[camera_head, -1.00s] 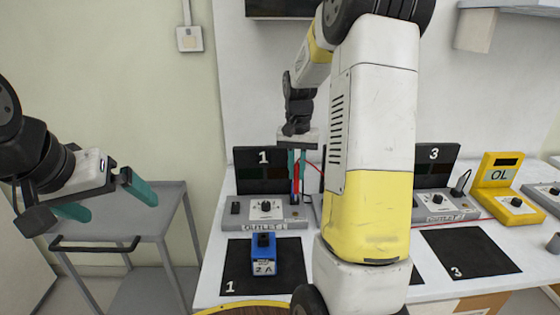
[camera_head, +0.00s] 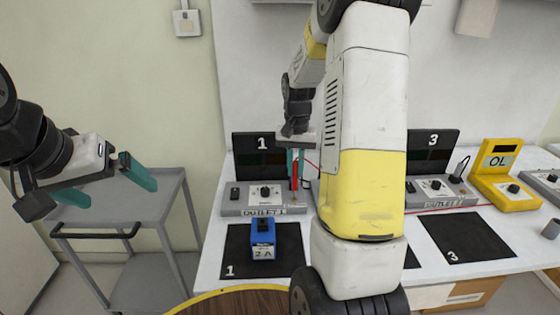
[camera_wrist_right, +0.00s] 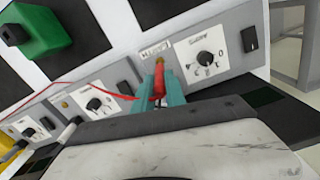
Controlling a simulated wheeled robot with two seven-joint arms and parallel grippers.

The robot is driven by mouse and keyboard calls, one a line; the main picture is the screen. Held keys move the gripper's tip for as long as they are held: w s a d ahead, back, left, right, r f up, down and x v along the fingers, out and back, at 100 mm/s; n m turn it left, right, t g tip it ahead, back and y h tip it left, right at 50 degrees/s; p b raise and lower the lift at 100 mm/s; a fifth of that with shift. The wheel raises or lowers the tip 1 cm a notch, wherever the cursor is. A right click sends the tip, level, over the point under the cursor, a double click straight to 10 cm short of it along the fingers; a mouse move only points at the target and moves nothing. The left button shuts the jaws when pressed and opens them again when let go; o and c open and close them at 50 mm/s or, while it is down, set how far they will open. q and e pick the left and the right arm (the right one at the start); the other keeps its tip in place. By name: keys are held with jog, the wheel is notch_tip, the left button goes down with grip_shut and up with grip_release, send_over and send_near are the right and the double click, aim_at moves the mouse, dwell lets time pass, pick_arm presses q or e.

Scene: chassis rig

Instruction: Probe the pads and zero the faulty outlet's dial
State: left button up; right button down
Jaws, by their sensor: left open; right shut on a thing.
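My right gripper (camera_head: 296,172) is shut on a red probe (camera_head: 295,170), held upright over the right end of the outlet 1 box (camera_head: 240,208). In the right wrist view the probe (camera_wrist_right: 159,80) sits between the teal fingers, close to a brass pad (camera_wrist_right: 160,60); I cannot tell whether its tip touches. Outlet 1's dial (camera_head: 265,192) also shows there (camera_wrist_right: 204,58). Outlet 3's dial (camera_head: 435,185) is at right, with a black probe (camera_head: 459,172) standing on that box. Outlet 2's dial (camera_wrist_right: 95,104) shows only in the wrist view. A yellow meter (camera_head: 500,178) bears "OL". My left gripper (camera_head: 107,183) is open and empty.
A blue "2 A" block (camera_head: 263,241) stands on mat 1 (camera_head: 240,262). Mat 3 (camera_head: 467,238) is bare. A green block (camera_wrist_right: 42,38) lies on another mat. My right arm hides the middle of the bench. A grey cart (camera_head: 145,210) stands below my left gripper.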

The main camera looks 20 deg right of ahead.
jog(key=shift+f, duration=0.6)
dwell(1.4)
jog(key=shift+r, duration=3.6)
